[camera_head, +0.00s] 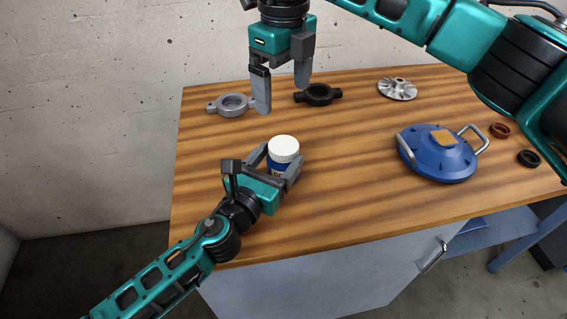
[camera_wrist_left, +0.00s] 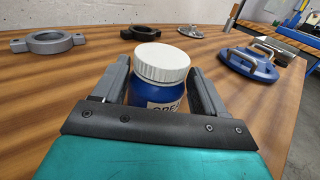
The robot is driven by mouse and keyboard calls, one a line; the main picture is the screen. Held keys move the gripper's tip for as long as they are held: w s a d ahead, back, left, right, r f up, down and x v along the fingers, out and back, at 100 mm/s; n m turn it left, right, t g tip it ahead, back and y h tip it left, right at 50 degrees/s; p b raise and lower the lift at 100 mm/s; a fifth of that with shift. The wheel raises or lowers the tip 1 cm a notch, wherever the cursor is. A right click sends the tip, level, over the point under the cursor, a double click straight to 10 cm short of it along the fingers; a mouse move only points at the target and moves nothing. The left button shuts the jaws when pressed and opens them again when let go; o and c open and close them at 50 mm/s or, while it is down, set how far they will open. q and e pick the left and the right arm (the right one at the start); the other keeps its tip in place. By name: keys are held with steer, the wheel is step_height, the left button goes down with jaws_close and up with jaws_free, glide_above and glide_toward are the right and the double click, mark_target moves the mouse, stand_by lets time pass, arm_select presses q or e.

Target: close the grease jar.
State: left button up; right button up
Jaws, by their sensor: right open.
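The grease jar (camera_head: 279,168) is a blue jar with a label, standing upright on the table. It also shows in the left wrist view (camera_wrist_left: 150,95). A white ribbed lid (camera_head: 284,148) sits on its top and looks level; it also shows in the left wrist view (camera_wrist_left: 161,62). I cannot tell whether it is screwed tight. My left gripper (camera_head: 279,163) has one finger on each side of the jar body, below the lid, and appears closed on it. My right gripper (camera_head: 282,96) is open and empty, pointing down above and behind the jar.
A grey ring mount (camera_head: 232,112) and a black ring mount (camera_head: 318,101) lie at the back. A silver impeller (camera_head: 397,95) lies farther right. A blue cover with handles (camera_head: 437,170) and small rings (camera_head: 499,130) are at the right. Table around the jar is clear.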

arm_select(q)
steer(key=o, duration=0.4)
steer(key=shift+r, duration=0.15)
steer(key=b+v, duration=0.1)
steer(key=v, duration=1)
steer(key=shift+s+a+f, duration=0.1)
steer(key=shift+s+f, duration=0.1)
steer(key=shift+s+a+r, duration=0.15)
steer(key=shift+s+a, duration=0.2)
steer(key=shift+s, duration=0.25)
